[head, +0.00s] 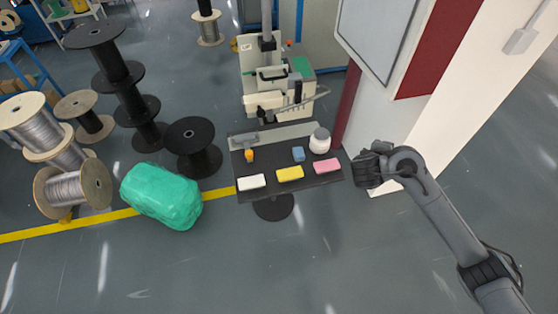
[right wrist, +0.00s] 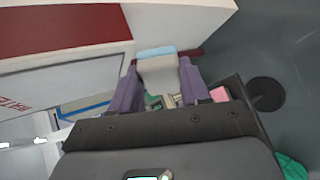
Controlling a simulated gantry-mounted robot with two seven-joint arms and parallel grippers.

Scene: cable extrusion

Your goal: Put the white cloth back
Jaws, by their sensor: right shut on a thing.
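A white cloth (head: 251,182) lies at the front left of the small dark table (head: 238,161), left of a yellow cloth (head: 290,173) and a pink cloth (head: 327,166). My right gripper (head: 365,167) is just off the table's right edge, well away from the white cloth. The right wrist view shows its two purple fingers (right wrist: 159,82) shut on a pale grey thing with a light blue end (right wrist: 156,56). I cannot tell what this thing is; it is hidden in the head view. My left gripper is not in view.
A white round jar (head: 320,140), a blue block (head: 298,154) and a small orange item (head: 249,156) stand on the table. A machine (head: 272,75) is behind it, and a white and red wall (head: 404,110) to the right. Spools and a green bundle (head: 162,195) are left.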

